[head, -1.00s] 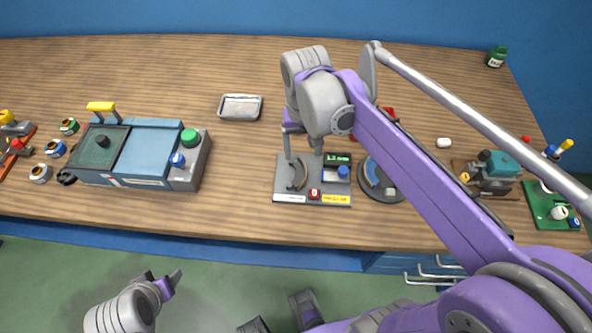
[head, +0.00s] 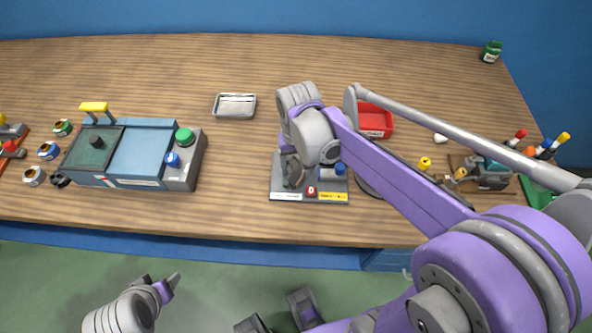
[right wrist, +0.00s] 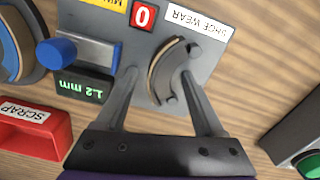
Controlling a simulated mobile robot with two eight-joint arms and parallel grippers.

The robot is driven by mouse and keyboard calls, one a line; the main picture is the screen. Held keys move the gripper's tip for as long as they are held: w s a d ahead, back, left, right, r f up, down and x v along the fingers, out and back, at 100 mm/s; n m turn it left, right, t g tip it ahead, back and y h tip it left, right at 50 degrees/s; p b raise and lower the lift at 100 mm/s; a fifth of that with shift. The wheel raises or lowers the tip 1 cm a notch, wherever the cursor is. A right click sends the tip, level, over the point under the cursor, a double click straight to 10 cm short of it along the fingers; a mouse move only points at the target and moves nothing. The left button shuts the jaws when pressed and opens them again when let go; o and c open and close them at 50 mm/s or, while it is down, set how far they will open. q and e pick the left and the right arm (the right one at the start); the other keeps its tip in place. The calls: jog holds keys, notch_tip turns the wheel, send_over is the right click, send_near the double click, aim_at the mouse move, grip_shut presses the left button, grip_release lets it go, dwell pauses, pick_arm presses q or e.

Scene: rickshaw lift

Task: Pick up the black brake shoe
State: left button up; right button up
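The black brake shoe (right wrist: 165,66), a dark curved piece with a tan edge, rests on a grey gauge plate labelled "SHOE WEAR" (right wrist: 222,50). In the head view the brake shoe (head: 294,174) is partly hidden by my right arm. My right gripper (right wrist: 160,74) is open, with one finger on each side of the shoe. The fingers look apart from it, though exact contact is hard to tell. In the head view the right gripper (head: 289,163) is low over the plate. My left gripper (head: 160,287) is open and empty, in front of the table.
The gauge's blue knob (right wrist: 57,52) and its "1.2 mm" display (right wrist: 85,88) sit beside the shoe. A red scrap bin (head: 374,122) stands behind my right arm. A blue-grey machine (head: 143,155) is at left, and a metal tray (head: 235,105) lies farther back.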

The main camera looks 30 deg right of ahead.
grip_shut()
dwell(0.3)
